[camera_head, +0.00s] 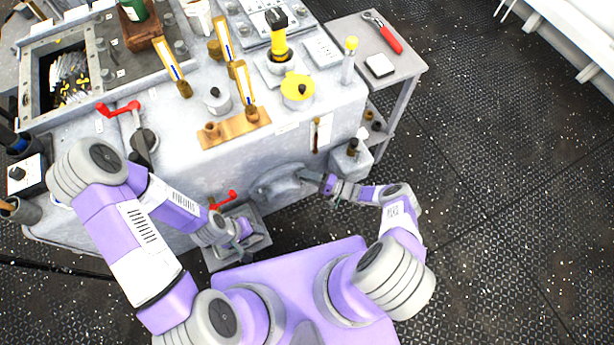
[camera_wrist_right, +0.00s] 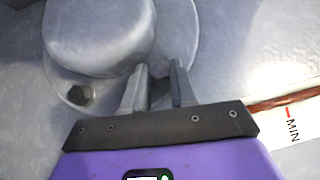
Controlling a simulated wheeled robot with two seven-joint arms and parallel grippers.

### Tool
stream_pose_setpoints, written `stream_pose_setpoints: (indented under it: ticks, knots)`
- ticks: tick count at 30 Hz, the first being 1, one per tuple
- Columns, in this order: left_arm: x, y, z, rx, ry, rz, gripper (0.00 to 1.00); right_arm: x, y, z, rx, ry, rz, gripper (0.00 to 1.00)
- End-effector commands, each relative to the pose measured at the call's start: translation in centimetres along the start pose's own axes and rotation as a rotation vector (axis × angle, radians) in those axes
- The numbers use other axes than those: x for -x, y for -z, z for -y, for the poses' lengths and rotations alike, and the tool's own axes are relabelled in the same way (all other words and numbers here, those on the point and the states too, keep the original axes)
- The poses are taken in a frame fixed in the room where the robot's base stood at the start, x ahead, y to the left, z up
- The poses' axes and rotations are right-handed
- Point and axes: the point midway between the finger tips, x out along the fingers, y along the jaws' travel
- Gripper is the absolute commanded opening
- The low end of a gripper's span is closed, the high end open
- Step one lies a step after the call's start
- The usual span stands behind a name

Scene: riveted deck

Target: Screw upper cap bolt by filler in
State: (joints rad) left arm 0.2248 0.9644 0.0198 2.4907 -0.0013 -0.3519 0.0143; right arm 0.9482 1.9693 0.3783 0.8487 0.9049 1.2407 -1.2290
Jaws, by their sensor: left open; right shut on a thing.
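The grey round cap (camera_head: 280,187) sits on the front face of the grey machine housing; it fills the upper left of the right wrist view (camera_wrist_right: 100,35). One dark hex bolt (camera_wrist_right: 80,95) shows in the cap's flange, apart from my gripper. My right gripper (camera_head: 328,184) is at the cap's right edge, its fingers (camera_wrist_right: 158,75) pointing at the flange. It is shut on the upper cap bolt, which is mostly hidden between the fingers. How deep the bolt sits cannot be seen. My left gripper (camera_head: 246,230) is open and empty, low in front of the housing.
A level gauge (camera_head: 320,133) with a MIN mark is beside the right gripper. A grey tray (camera_head: 258,243) lies under the left gripper, near a red lever (camera_head: 223,200). A yellow-topped filler (camera_head: 298,90) stands on the housing. A side table (camera_head: 402,65) holds a red-handled tool (camera_head: 388,38).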

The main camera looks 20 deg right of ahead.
Motion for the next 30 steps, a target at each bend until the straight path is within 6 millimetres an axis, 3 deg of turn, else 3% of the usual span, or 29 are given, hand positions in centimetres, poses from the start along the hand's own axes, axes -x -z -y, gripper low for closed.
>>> stream_pose_setpoints:
  ticks: [2,3,7,20,30]
  knots:
    - [0.00,0.00,0.00,0.000,0.000,0.000,0.52,0.12,-0.07,-0.07,0.000,-0.002,0.002,0.00]
    - [0.00,0.00,0.00,0.000,0.000,0.000,0.52,0.12,-0.07,-0.07,0.000,-0.002,0.001,0.31]
    - [0.00,0.00,0.00,0.000,0.000,0.000,0.52,0.08,-0.04,-0.05,0.001,-0.002,0.001,0.51]
    - [0.00,0.00,0.00,0.000,0.000,0.000,0.52,0.00,-0.02,0.07,0.021,-0.023,0.001,0.52]
    - [0.01,0.00,0.00,0.000,0.000,0.000,0.52,-0.01,-0.03,0.62,0.173,-0.174,0.002,0.52]
